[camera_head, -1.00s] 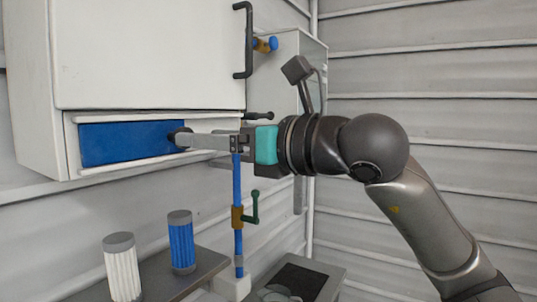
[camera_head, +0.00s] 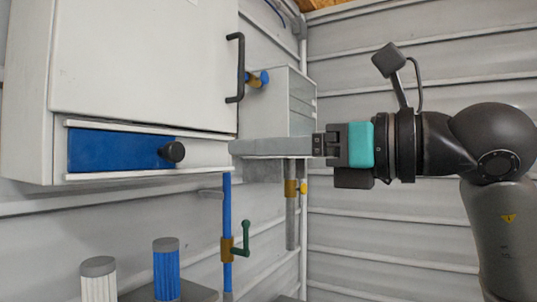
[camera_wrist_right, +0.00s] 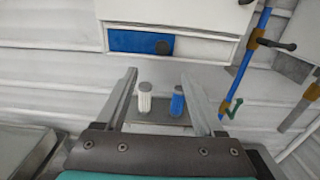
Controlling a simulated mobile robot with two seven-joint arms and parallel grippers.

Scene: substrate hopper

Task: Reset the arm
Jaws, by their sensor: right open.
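My right gripper (camera_head: 236,147) reaches in from the right in the head view, its long grey fingers pointing left. It is open and empty; the right wrist view shows its fingers (camera_wrist_right: 158,76) spread apart with nothing between them. Its fingertips are to the right of the black knob (camera_head: 173,152) on the blue and white drawer front (camera_head: 120,150), clear of it. The drawer front sits under the large white cabinet (camera_head: 140,60). The drawer front also shows in the right wrist view (camera_wrist_right: 127,41). My left gripper is not in view.
A blue pipe with a green-handled valve (camera_head: 240,252) stands below the fingers. A white-ribbed cylinder (camera_head: 98,282) and a blue one (camera_head: 166,270) stand on a grey shelf (camera_wrist_right: 160,114). A black handle (camera_head: 236,68) juts from the cabinet. A grey box (camera_head: 290,100) is behind the gripper.

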